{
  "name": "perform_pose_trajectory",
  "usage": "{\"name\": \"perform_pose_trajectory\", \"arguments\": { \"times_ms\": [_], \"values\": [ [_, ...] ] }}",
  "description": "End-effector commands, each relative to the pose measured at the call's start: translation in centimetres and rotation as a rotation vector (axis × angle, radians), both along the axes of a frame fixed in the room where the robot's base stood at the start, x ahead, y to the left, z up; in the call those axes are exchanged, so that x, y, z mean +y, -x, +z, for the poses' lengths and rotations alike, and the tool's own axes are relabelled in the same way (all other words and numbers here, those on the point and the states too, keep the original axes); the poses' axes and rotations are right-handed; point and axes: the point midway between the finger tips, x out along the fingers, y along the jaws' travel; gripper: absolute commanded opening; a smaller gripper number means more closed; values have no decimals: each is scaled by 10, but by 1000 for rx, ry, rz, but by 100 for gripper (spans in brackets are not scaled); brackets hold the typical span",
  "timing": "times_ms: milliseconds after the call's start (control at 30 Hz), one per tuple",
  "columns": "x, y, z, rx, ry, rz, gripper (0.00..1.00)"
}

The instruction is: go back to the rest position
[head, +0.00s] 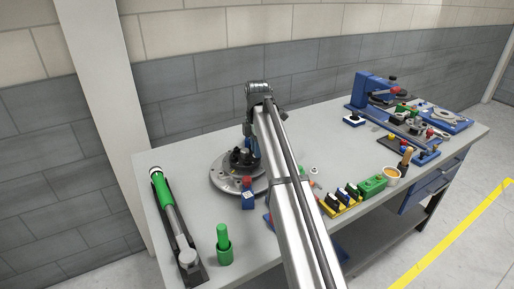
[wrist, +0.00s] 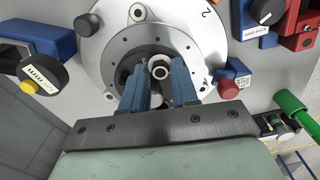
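My gripper (wrist: 158,68) points down over the round grey metal fixture (wrist: 206,38) in the wrist view. Its two blue fingers are apart, with a small light ring-shaped part (wrist: 159,68) at the fixture's centre showing between the tips. I see no part lifted by the fingers, but cannot tell whether they touch the ring. In the head view the same fixture (head: 222,184) sits on the bench left of my arm, and my fingers are mostly hidden there by the arm and dark parts.
A red-knobbed blue block (head: 248,193) stands beside the fixture, with a green cylinder (head: 223,245) in front. A green-and-grey tool (head: 168,205) lies at the left edge. Yellow-and-blue blocks (head: 345,198), a cup (head: 390,176) and a blue press (head: 370,90) are right. Grey bench (head: 300,128) behind is clear.

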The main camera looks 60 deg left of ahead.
Motion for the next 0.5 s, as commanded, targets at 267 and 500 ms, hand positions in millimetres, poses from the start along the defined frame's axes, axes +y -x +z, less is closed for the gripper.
{"name": "perform_pose_trajectory", "arguments": {
  "times_ms": [267, 500],
  "values": [
    [0, 0, 0, 0, 0, -3, 29],
    [0, 0, 0, 0, 0, -3, 10]
  ]
}}
